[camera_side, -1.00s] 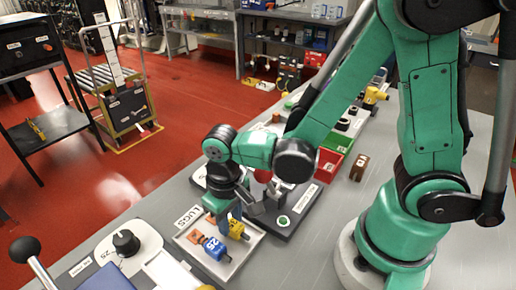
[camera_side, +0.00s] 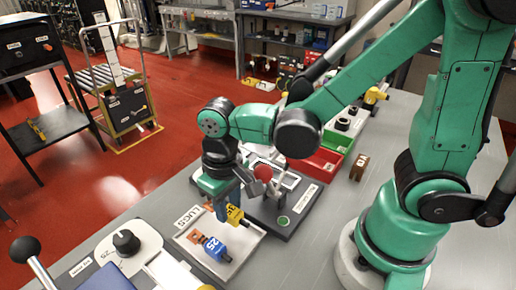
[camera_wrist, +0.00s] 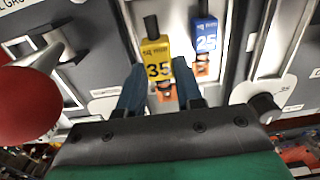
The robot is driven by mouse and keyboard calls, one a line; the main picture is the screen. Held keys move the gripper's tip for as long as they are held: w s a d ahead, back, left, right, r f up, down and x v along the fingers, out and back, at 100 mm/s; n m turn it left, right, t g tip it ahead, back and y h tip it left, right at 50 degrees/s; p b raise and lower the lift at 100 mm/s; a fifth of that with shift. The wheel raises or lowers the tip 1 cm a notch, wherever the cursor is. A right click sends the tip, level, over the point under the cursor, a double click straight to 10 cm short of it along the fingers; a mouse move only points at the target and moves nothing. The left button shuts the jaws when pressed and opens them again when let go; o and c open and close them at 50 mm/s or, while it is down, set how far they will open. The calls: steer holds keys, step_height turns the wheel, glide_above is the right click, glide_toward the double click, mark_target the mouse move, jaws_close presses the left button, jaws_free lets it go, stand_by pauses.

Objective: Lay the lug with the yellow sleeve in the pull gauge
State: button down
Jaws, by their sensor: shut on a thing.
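The lug with the yellow sleeve, marked 35 (camera_wrist: 156,58), is between the two blue fingers of my gripper (camera_wrist: 160,86) in the wrist view. My gripper (camera_side: 228,207) is shut on it; in the side view the yellow sleeve (camera_side: 235,215) appears just above the lug tray (camera_side: 255,238). The pull gauge seems to be the dark plate (camera_side: 288,222) with a red ball knob (camera_side: 263,172), right behind the tray. My gripper hides part of it. The red knob also shows large at left in the wrist view (camera_wrist: 25,105).
Green (camera_side: 338,141) and red (camera_side: 326,163) bins and a brown block (camera_side: 359,167) stand beyond the plate.

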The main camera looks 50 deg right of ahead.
steer(key=shift+r, duration=0.55)
